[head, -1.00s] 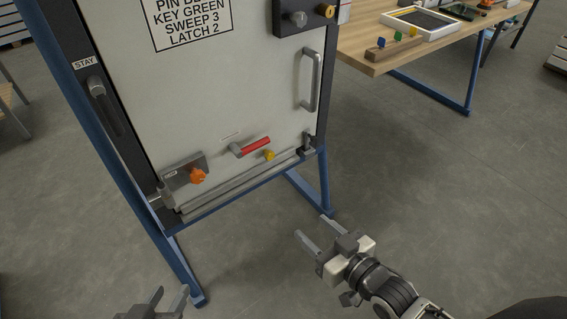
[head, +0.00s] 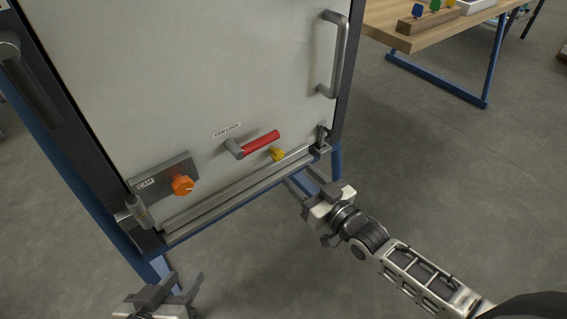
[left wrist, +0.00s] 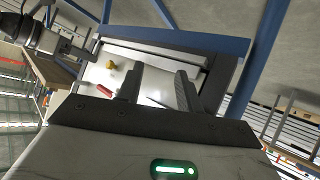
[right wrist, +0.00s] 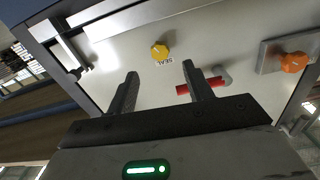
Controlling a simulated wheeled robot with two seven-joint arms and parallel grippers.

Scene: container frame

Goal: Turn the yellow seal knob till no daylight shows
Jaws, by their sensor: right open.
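The yellow seal knob (head: 277,154) sits low on the white panel (head: 200,80), just above the bottom ledge. In the right wrist view the knob (right wrist: 159,50) has a pale pointer mark and a "SEAL" label beside it. My right gripper (right wrist: 160,70) is open and empty, with the knob ahead of it, roughly between the fingertips in that view and apart from them. In the head view the right gripper (head: 303,182) is below and right of the knob. My left gripper (head: 175,285) is open and empty at lower left; its own view shows the knob (left wrist: 110,64) farther off.
A red-handled cam lock lever (head: 260,142) is just above and left of the knob. An orange cam knob (head: 182,185) is farther left. A metal ledge (head: 235,190) runs below, and a grey door handle (head: 335,55) stands out at right. Open floor lies in front.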

